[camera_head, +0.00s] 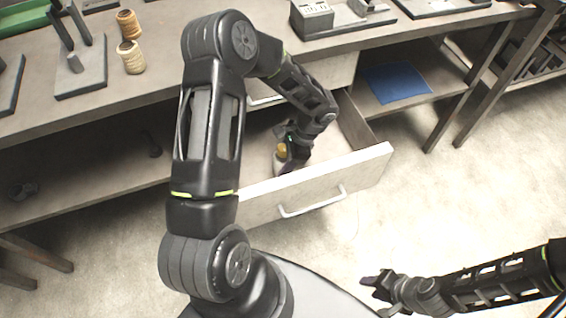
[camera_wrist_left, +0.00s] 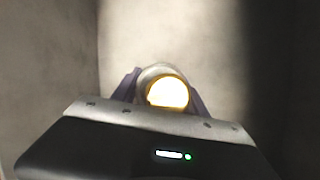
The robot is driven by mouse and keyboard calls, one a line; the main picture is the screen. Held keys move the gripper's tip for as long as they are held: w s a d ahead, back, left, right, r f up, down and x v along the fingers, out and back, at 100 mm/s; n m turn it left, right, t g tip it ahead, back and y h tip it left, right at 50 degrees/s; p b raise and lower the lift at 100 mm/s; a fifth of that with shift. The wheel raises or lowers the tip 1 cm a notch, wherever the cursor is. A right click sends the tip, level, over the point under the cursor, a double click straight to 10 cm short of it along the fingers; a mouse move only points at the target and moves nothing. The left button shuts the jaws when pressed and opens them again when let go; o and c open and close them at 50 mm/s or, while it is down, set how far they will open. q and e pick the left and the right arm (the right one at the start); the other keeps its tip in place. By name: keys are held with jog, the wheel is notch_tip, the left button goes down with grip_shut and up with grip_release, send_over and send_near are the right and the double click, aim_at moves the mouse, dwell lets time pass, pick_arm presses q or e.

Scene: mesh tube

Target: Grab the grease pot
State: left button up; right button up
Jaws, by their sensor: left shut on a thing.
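The grease pot (camera_head: 281,153) is a small pale pot with a yellow-brown lid, inside the open drawer (camera_head: 318,190). My left arm reaches down into the drawer, and my left gripper (camera_head: 287,158) is shut on the pot, hiding much of it. In the left wrist view, the pot's bright round top with its golden rim (camera_wrist_left: 167,92) sits between the two fingers. Whether the pot touches the drawer floor cannot be told. My right gripper (camera_head: 378,284) hangs low at the right, away from the drawer and holding nothing visible; its fingers are too small to read.
The drawer's front panel and side walls surround my left gripper. The workbench top (camera_head: 150,95) is above and behind, with yellowish stacked pieces (camera_head: 130,42) and a grey block (camera_head: 312,17) on it. A blue sheet (camera_head: 395,82) lies on the lower shelf. The floor at right is clear.

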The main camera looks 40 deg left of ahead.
pick_arm(q)
grip_shut()
jog(key=shift+r, duration=0.15)
notch_tip(320, 180, up, 28)
jog(key=p, duration=0.4)
dwell(0.8)
